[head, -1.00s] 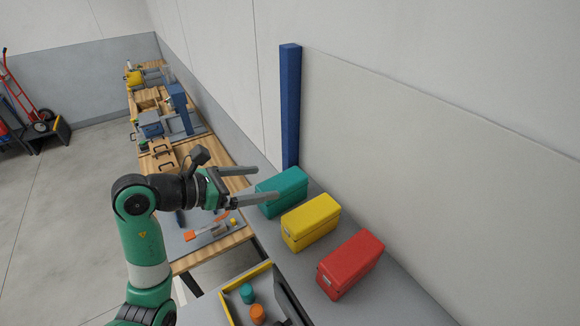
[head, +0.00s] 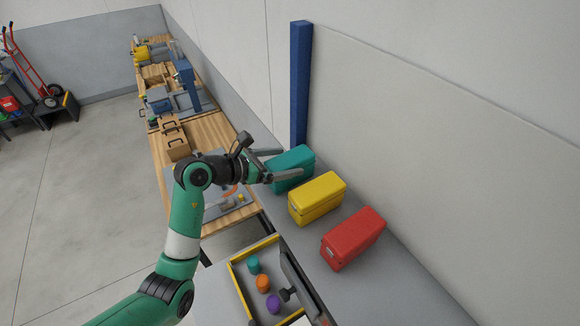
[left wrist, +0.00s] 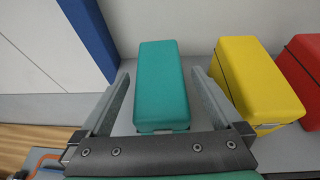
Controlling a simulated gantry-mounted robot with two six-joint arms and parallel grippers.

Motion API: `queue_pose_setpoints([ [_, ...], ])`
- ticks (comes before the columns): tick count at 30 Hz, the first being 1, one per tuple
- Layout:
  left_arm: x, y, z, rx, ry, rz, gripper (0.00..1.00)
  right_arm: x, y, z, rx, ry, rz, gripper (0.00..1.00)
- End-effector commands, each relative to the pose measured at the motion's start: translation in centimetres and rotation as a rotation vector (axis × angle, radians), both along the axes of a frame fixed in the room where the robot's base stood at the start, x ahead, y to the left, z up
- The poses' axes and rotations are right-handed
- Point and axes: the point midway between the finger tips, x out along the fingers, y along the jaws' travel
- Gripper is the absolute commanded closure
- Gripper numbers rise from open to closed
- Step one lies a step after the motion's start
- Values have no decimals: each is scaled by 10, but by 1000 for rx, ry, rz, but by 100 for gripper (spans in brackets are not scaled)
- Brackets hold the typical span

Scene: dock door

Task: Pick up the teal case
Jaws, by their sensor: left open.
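The teal case (head: 291,167) stands on a grey surface at the far end of a row of three cases. In the left wrist view the teal case (left wrist: 161,85) lies between the two fingers of my left gripper (left wrist: 163,95), with a gap on each side. My left gripper (head: 283,164) is open and empty at the near left side of the teal case in the head view. One finger overlaps part of the case there. My right gripper is not in view.
A yellow case (head: 317,198) and a red case (head: 353,238) stand in the same row; the yellow one is close beside the right finger in the left wrist view. A blue post (head: 300,85) rises behind the teal case. A tray (head: 240,285) holds small coloured pieces.

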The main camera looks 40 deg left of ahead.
Motion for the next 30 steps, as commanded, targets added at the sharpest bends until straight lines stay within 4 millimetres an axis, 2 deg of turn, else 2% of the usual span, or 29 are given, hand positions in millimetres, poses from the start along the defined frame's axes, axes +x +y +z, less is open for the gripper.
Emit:
queue_pose_setpoints([
  [4,18,-4,-7,0,2,-1,0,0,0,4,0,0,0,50],
  [11,20,-4,-9,2,0,1,0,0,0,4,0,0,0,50],
  [27,20,-4,-9,0,0,1,95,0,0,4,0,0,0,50],
  [28,20,-4,-9,0,0,1,100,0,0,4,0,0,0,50],
  [30,20,-4,-9,0,0,1,100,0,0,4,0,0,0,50],
])
